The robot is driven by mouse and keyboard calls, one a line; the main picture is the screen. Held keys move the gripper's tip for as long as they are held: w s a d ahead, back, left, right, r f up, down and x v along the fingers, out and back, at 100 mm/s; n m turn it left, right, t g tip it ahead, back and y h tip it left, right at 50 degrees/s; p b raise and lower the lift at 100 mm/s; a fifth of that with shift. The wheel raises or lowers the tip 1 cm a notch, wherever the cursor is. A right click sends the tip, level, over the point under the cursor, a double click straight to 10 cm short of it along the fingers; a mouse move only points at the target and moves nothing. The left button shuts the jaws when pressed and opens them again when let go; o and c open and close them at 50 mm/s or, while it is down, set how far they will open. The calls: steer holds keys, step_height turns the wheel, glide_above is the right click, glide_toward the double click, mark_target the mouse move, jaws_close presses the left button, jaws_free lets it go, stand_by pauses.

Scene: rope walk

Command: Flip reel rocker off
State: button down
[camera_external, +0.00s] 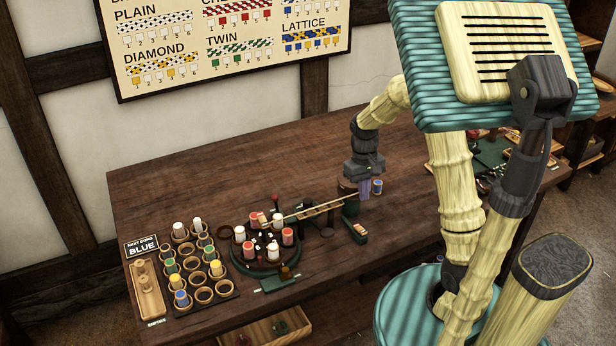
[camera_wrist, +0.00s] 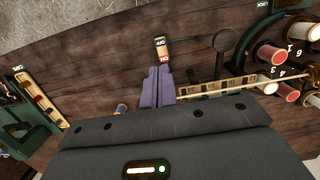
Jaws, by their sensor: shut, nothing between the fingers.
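A small rocker switch (camera_wrist: 161,48) with a dark end and a red-labelled end sits on the bench top in the wrist view. I take it to be the reel rocker; its label is too small to read surely. It also shows in the external view (camera_external: 355,232), on a green base. My gripper (camera_wrist: 157,70) has its purple fingers closed together, empty, with their tips just short of the red-labelled end in the picture. In the external view my gripper (camera_external: 364,194) hangs above the bench, behind the rocker. Whether the tips touch it cannot be told.
A round braiding stand (camera_external: 265,262) with red and white bobbins stands left of the rocker. A thin braid (camera_external: 310,212) runs from it towards a green post. A dark round-headed lever (camera_wrist: 224,42) stands close right of my fingers. A cup rack (camera_external: 205,294) is at left.

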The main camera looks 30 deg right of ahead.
mark_target(362, 230)
steer(key=w+r+p, duration=0.1)
steer(key=w+r+g+p, duration=0.1)
steer(key=shift+w+r, duration=0.1)
steer(key=shift+w, duration=0.2)
steer(key=p+x, duration=0.2)
steer(key=x, duration=1.2)
